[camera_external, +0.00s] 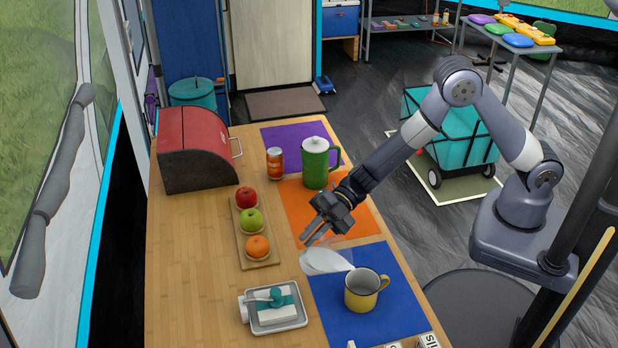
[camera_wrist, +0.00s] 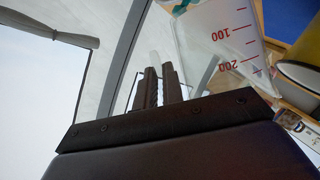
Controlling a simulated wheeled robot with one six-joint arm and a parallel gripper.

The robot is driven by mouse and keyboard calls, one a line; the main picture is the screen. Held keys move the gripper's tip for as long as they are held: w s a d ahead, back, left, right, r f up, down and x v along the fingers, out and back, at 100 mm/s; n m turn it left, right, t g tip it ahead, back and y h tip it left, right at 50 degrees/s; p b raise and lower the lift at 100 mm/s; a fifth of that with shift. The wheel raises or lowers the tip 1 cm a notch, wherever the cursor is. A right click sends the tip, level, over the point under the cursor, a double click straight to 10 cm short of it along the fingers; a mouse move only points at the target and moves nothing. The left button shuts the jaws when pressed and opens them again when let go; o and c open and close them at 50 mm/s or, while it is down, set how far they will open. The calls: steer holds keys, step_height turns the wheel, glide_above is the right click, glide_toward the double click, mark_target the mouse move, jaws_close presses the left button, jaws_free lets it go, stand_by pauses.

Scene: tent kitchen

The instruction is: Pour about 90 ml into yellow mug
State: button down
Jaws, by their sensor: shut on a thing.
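The yellow mug (camera_external: 361,299) stands upright on the blue mat (camera_external: 395,316), and its handle points right. My gripper (camera_external: 313,236) is above the mat's back left corner, shut on a clear measuring jug (camera_external: 322,262). The jug is tipped well over, with one end pointing right, close to the mug's rim. In the wrist view the jug (camera_wrist: 222,40) shows red marks, 100 and 200, and part of the yellow mug (camera_wrist: 307,75) shows at the right edge. The gripper fingers (camera_wrist: 158,88) also show there. I cannot make out a stream or the liquid level.
A green pitcher (camera_external: 315,164) and an orange can (camera_external: 275,164) stand farther back. A red bread box (camera_external: 198,150) stands at the back left. Bare wood lies at front left.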

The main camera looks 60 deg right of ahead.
steer(key=shift+s+r+n+b, duration=0.2)
steer(key=shift+r+n+b, duration=0.15)
steer(key=shift+b, duration=0.3)
steer(key=shift+s+r+t+b, duration=0.15)
steer(key=shift+r+t+b, duration=0.15)
steer(key=shift+r+n, duration=0.1)
steer(key=shift+n, duration=0.15)
steer(key=shift+s+d+r+n+t+y+b, duration=0.1)
steer(key=shift+s+r+n+t+y+b, duration=0.3)
steer(key=shift+b, duration=0.7)
steer(key=shift+s+r+n+y+b, duration=0.2)
steer(key=shift+s+r+n+b, duration=0.4)
steer(key=shift+b, duration=0.5)
steer(key=shift+w+r+p, duration=0.2)
steer(key=shift+w+p, duration=0.05)
steer(key=shift+p, duration=0.5)
steer(key=f+m+p, duration=0.1)
steer(key=w+f+m+g+p, duration=0.1)
steer(key=p, duration=0.1)
steer(key=w+f+m+h+p, duration=0.1)
steer(key=shift+f+p, duration=0.3)
steer(key=shift+p, duration=0.1)
steer(key=shift+w+a+f+m+g+p, duration=0.2)
steer(key=shift+w+f+m+g+p, duration=0.25)
steer(key=shift+p, duration=0.55)
steer(key=shift+w+f+m+p, duration=0.15)
steer(key=shift+f+m+p, duration=0.15)
steer(key=shift+f, duration=0.3)
steer(key=shift+g+p, duration=0.35)
